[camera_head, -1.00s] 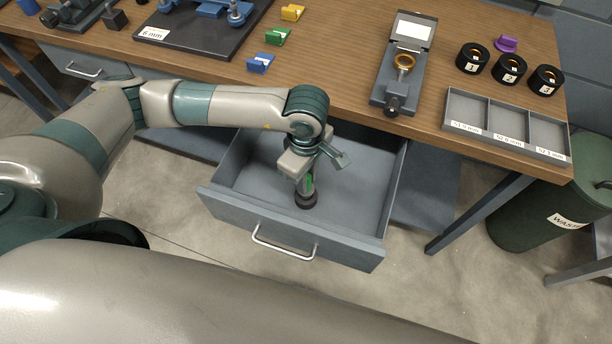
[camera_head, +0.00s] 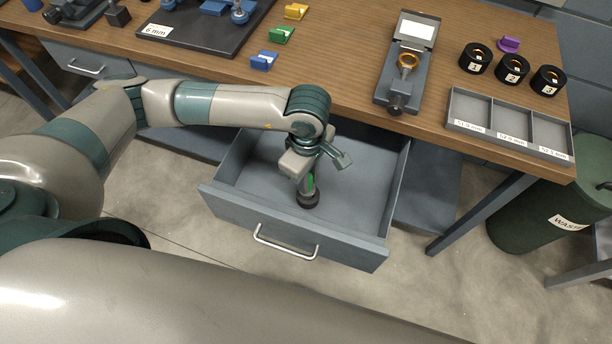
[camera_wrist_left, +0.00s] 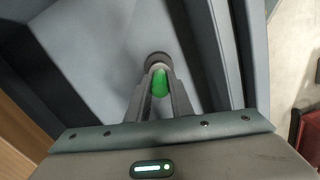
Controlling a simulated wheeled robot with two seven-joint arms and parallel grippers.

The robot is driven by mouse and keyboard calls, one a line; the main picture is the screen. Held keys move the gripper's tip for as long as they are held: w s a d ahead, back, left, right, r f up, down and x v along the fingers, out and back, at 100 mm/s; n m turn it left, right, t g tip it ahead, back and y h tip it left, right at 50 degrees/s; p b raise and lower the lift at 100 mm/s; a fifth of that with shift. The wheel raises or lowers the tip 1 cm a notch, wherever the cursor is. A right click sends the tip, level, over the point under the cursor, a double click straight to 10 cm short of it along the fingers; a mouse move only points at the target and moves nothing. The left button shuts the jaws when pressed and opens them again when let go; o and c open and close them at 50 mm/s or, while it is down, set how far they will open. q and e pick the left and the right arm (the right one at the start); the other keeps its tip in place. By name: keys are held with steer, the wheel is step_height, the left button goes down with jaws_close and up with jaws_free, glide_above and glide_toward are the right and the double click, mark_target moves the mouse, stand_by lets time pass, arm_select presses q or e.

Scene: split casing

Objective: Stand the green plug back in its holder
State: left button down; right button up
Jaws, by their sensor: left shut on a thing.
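My left gripper (camera_head: 308,186) points down into the open drawer and is shut on the green plug (camera_head: 311,180). In the left wrist view the green plug (camera_wrist_left: 160,84) shows between the two fingers, with a dark round end (camera_wrist_left: 158,60) beyond the fingertips. In the head view that dark end (camera_head: 307,200) is lowest, at or just above the drawer floor; I cannot tell if it touches. A small green block (camera_head: 281,35) sits on the bench between a blue and a yellow one; it may be the holder. My right gripper is not in view.
The drawer (camera_head: 350,195) is pulled out under the bench edge, its walls around my gripper. On the bench (camera_head: 340,60) stand a gauge device (camera_head: 402,85), black rings (camera_head: 512,69) and a labelled three-part tray (camera_head: 508,135). A waste bin (camera_head: 540,200) is at right.

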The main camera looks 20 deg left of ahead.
arm_select(q)
steer(key=shift+s+a+f+b, duration=0.15)
steer(key=shift+f+b, duration=0.15)
steer(key=shift+f, duration=0.35)
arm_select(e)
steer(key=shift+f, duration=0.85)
arm_select(q)
steer(key=c, duration=1.5)
jaws_free()
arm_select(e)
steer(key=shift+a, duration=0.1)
arm_select(q)
steer(key=shift+w+d+r+p, duration=0.15)
steer(key=shift+r+p, duration=0.3)
steer(key=shift+r, duration=0.4)
steer(key=shift+w+d+r+p, duration=0.1)
steer(key=shift+w+r+p, duration=0.1)
steer(key=shift+r+p, duration=0.45)
steer(key=shift+w+d+r+p, duration=0.15)
steer(key=shift+r+p, duration=0.1)
steer(key=shift+r, duration=0.8)
steer(key=shift+s+a+r+p, duration=0.1)
steer(key=shift+r+p, duration=0.55)
steer(key=shift+r, duration=0.9)
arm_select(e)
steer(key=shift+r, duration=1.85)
